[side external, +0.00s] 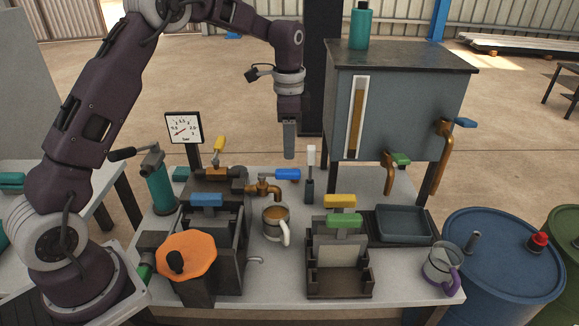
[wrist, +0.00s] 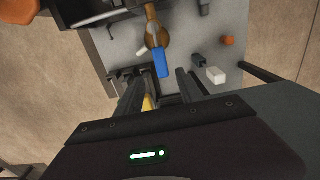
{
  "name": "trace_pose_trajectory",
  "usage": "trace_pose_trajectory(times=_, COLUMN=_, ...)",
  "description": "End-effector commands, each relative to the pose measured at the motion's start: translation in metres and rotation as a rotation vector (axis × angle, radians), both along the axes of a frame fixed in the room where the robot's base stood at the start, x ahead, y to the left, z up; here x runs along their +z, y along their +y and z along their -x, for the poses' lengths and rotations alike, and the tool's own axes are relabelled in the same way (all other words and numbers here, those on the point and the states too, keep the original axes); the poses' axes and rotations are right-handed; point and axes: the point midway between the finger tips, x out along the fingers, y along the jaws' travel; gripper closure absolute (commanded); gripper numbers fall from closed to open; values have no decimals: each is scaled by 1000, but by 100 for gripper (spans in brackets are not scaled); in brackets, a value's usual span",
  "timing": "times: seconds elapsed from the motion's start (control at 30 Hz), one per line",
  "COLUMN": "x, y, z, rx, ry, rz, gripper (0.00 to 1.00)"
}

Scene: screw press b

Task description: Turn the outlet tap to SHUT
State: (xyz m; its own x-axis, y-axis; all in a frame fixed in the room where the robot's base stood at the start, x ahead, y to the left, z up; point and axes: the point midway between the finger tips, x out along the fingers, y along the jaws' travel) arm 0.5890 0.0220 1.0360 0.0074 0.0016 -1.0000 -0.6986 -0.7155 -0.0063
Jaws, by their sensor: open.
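A white mug (side external: 275,222) with brown contents stands in front of the tap. My gripper (side external: 289,154) points down above the blue handle, apart from it. It is open and empty, with both fingers in the wrist view (wrist: 160,88).
A white-topped dark block (side external: 310,175) stands close right of the blue handle. A grey tank (side external: 395,100) with two more taps, green-handled (side external: 401,159) and blue-handled (side external: 465,122), stands right.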

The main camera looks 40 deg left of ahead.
Motion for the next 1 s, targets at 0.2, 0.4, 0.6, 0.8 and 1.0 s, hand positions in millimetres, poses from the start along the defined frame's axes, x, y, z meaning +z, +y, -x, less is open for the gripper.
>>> trace_pose_trajectory(times=0.2, x=-36, y=2, z=-3, rx=-14, ry=13, rz=2, gripper=55)
trace_pose_trajectory(times=0.4, x=-69, y=1, z=-3, rx=-13, ry=11, rz=2, gripper=55)
trace_pose_trajectory(times=0.6, x=-78, y=1, z=-3, rx=-12, ry=8, rz=1, gripper=55)
trace_pose_trajectory(times=0.8, x=-78, y=1, z=-3, rx=-12, ry=8, rz=2, gripper=67)
trace_pose_trajectory(times=1.0, x=-78, y=1, z=-3, rx=-12, ry=7, rz=1, gripper=100)
